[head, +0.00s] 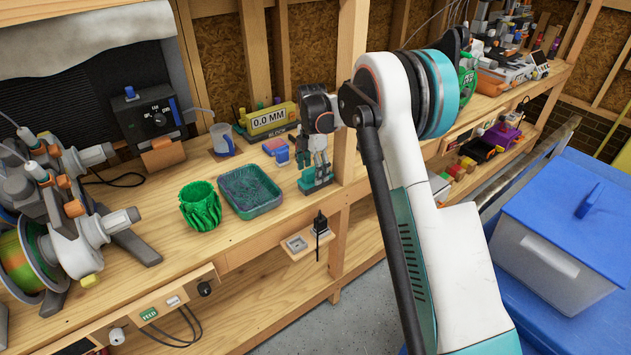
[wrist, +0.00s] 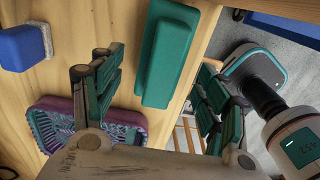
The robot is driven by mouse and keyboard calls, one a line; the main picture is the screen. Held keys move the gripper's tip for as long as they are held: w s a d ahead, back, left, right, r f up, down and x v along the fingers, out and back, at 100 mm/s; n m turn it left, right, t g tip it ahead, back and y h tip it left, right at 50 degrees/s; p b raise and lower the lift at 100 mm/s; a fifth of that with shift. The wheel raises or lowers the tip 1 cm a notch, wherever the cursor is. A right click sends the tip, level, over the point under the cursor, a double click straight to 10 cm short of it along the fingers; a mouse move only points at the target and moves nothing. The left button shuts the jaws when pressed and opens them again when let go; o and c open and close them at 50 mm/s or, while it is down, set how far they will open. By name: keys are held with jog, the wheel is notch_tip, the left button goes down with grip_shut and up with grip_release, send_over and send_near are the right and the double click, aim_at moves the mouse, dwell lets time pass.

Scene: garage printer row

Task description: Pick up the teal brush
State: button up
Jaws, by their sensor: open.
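The teal brush (wrist: 172,55) lies on the wooden bench near its front edge. In the wrist view its long teal back shows between my gripper's two fingers; its underside is hidden. In the head view the brush (head: 316,183) is just below my gripper (head: 315,162), partly covered by the fingers. My gripper (wrist: 158,95) is open, one finger on each side of the brush, with visible gaps. I cannot tell how far the fingertips are above the bench.
A teal tray (head: 272,207) of shavings and a green ridged pot (head: 201,207) stand left of the brush. A small blue block (head: 281,157) and a cup (head: 222,140) are behind. A wooden post (head: 349,110) rises close by on the right.

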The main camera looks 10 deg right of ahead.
aim_at(313, 179)
notch_tip(313, 179, down, 5)
jog(key=shift+r+b, duration=0.2)
jog(key=shift+b, duration=0.65)
jog(key=c, duration=1.3)
jog(key=shift+r, duration=0.15)
notch_tip(313, 179, up, 7)
jog(key=p, duration=0.2)
jog(key=shift+p, duration=0.4)
jog(key=s+a+p, duration=0.1)
jog(key=s+a, duration=0.1)
jog(key=a, duration=0.3)
jog(key=s+a+p, duration=0.1)
jog(key=s+a, duration=0.1)
jog(key=a, duration=0.4)
jog(key=s+a+p, duration=0.1)
jog(key=s+a, duration=0.2)
jog(key=a, duration=0.2)
jog(key=shift+a+p, duration=0.25)
jog(key=shift+p, duration=0.05)
